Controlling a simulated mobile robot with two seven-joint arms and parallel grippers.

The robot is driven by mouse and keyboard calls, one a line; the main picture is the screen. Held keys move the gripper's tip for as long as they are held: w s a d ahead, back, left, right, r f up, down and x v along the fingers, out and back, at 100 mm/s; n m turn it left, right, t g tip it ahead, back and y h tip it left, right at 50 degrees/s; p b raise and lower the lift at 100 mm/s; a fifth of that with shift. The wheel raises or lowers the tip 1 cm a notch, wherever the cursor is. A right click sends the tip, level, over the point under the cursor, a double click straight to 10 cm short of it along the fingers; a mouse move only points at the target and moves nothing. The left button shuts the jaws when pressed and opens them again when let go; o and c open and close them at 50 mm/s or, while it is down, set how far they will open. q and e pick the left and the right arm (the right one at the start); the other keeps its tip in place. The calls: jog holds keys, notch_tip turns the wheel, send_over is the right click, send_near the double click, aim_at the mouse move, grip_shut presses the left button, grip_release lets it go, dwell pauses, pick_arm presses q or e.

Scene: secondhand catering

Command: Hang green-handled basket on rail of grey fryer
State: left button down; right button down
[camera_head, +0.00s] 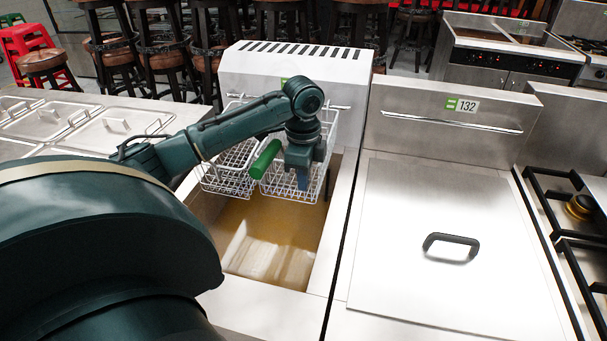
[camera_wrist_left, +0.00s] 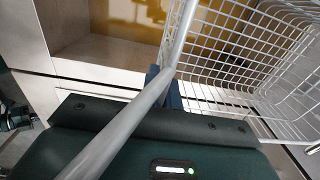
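The green-handled basket is a white wire basket (camera_head: 289,189) with a thick green handle (camera_head: 265,159) pointing toward me. It is over the back of the open well of the grey fryer (camera_head: 300,62). My left gripper (camera_head: 298,178) is at the handle's base; its blue fingers (camera_wrist_left: 165,88) appear closed around the grey metal handle rod (camera_wrist_left: 177,50) in the left wrist view. The basket mesh (camera_wrist_left: 240,55) shows beside them. The fryer's rail (camera_head: 342,107) runs along its back panel, largely hidden by my arm. I cannot tell whether the basket touches it. My right gripper is not in view.
A second wire basket (camera_head: 229,178) is close on the left. A closed fryer with a flat lid (camera_head: 420,215) and tag 132 stands right. Lidded pans (camera_head: 118,128) are left, a gas hob (camera_head: 570,225) far right. The front of the well is clear.

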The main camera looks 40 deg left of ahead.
pick_arm(q)
jog(key=shift+r, duration=0.1)
jog(key=c, duration=1.6)
grip_release()
jog(key=shift+o, duration=0.2)
notch_tip(320, 180, up, 11)
jog(key=shift+s+r+p, duration=0.1)
jog(key=shift+r+p, duration=0.05)
jog(key=shift+p, duration=0.15)
jog(key=shift+r, duration=0.9)
jog(key=shift+s+d, duration=0.1)
